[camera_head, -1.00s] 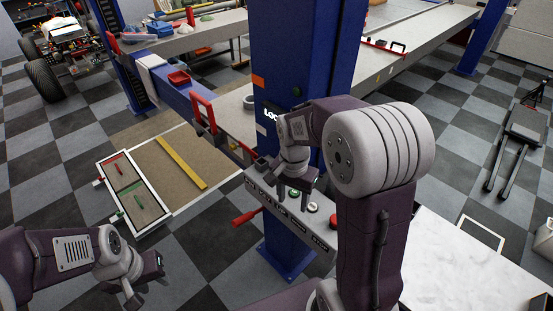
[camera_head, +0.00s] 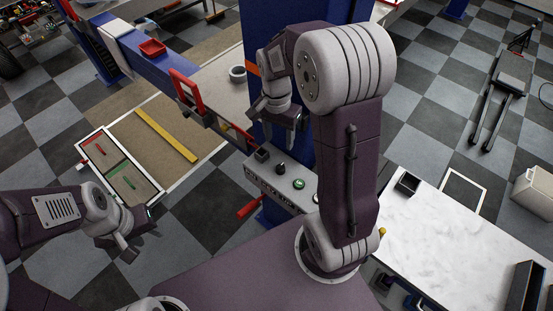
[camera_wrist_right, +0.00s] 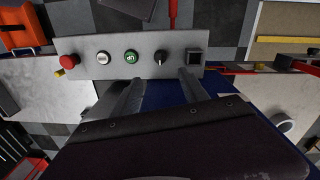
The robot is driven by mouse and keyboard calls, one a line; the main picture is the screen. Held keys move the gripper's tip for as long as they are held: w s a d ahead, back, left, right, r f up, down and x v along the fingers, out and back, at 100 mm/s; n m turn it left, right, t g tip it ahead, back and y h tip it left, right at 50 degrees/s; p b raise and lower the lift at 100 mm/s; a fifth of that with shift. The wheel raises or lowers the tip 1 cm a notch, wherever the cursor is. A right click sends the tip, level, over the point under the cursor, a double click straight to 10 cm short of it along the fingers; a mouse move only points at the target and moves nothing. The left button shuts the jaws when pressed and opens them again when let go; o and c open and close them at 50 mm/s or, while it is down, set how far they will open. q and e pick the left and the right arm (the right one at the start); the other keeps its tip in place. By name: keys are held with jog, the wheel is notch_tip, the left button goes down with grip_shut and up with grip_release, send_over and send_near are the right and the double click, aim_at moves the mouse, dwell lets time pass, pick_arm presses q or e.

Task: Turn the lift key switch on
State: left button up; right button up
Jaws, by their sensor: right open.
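The lift control panel (camera_head: 262,185) is a grey box on the blue post. In the right wrist view its face (camera_wrist_right: 90,45) carries a black key switch (camera_wrist_right: 160,58) with a white mark, between a green button and a black square. The switch also shows as a dark knob in the head view (camera_head: 280,169). My right gripper (camera_head: 279,118) is open and empty, above the panel in the head view. In the right wrist view its fingers (camera_wrist_right: 160,80) point at the panel, either side of the switch and apart from it. My left gripper (camera_head: 140,236) looks open and empty, over the floor.
The panel also carries a green button (camera_wrist_right: 131,56), a white button (camera_wrist_right: 103,58) and a red mushroom button (camera_wrist_right: 68,61). The blue post (camera_head: 258,40) stands right behind. A red lever (camera_head: 248,208) sticks out at the left. A white table (camera_head: 440,235) is at the right.

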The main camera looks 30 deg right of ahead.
aim_at(280, 166)
notch_tip(280, 166, down, 10)
jog(key=shift+f+p, duration=0.25)
jog(key=shift+p, duration=0.5)
jog(key=f, duration=0.3)
jog(key=shift+s+d+f+p, duration=0.1)
jog(key=shift+s+f+p, duration=0.2)
jog(key=shift+s+f, duration=0.2)
jog(key=shift+f, duration=0.1)
jog(key=shift+w+f, duration=0.1)
jog(key=shift+w, duration=0.15)
jog(key=c, duration=0.5)
pick_arm(q)
notch_tip(280, 166, up, 2)
jog(key=shift+s+r, duration=0.1)
pick_arm(e)
grip_shut()
